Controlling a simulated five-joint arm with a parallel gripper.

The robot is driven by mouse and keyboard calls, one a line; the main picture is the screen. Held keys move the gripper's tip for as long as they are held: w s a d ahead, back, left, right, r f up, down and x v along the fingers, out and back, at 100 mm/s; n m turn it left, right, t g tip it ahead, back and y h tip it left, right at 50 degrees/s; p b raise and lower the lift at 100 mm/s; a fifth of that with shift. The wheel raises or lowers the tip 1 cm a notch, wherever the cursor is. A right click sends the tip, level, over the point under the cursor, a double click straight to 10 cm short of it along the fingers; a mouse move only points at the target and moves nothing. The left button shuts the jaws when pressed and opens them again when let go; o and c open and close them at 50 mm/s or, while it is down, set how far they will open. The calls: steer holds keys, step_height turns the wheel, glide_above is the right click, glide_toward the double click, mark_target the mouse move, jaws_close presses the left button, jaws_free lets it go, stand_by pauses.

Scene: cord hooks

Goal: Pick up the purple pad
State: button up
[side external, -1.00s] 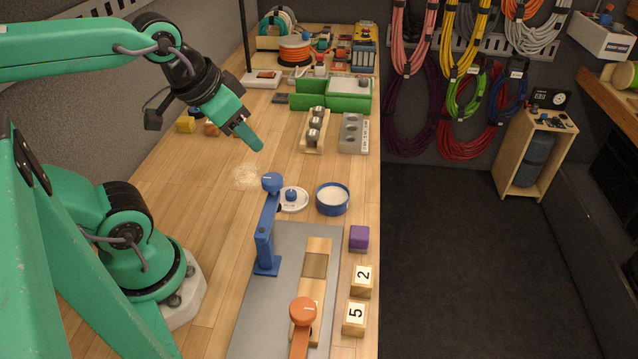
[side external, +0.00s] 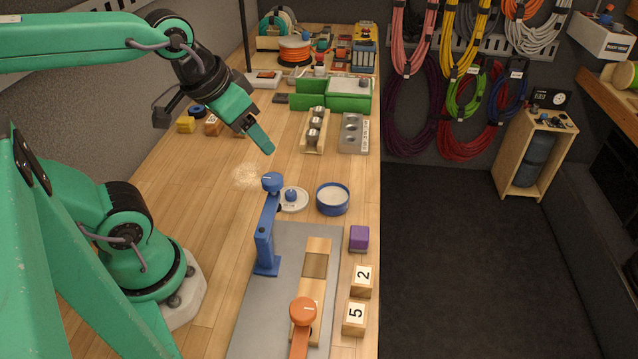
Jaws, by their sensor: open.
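The purple pad (side external: 359,238) is a small purple block on the wooden bench, near its right edge. It sits just right of the grey plate and behind the wooden block marked 2. My gripper (side external: 268,150) is open and empty, in the air above the bench, behind and to the left of the pad and well apart from it. Its green fingers point down and to the right; one finger mostly hides the other.
A blue lever post (side external: 265,235) and an orange-knobbed lever (side external: 303,315) stand on the grey plate (side external: 262,310). A blue round dish (side external: 332,199) and a white disc with blue knob (side external: 291,197) lie behind the pad. Number blocks (side external: 361,280) stand in front of it. Bare bench lies left of the plate.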

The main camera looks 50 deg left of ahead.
steer(key=w+d+f+n+g, duration=0.3)
steer(key=w+d+f+n, duration=0.25)
steer(key=w, duration=0.45)
steer(key=n+g, duration=0.2)
steer(key=n, duration=0.1)
glide_above(360, 232)
steer(key=f, duration=0.9)
steer(key=shift+a+f, duration=0.25)
steer(key=shift+a, duration=0.05)
steer(key=shift+w+d+f, duration=0.1)
steer(key=shift+d+f, duration=0.15)
steer(key=shift+f, duration=4.1)
steer(key=c, duration=1.1)
steer(key=shift+o, duration=0.2)
steer(key=shift+r, duration=0.15)
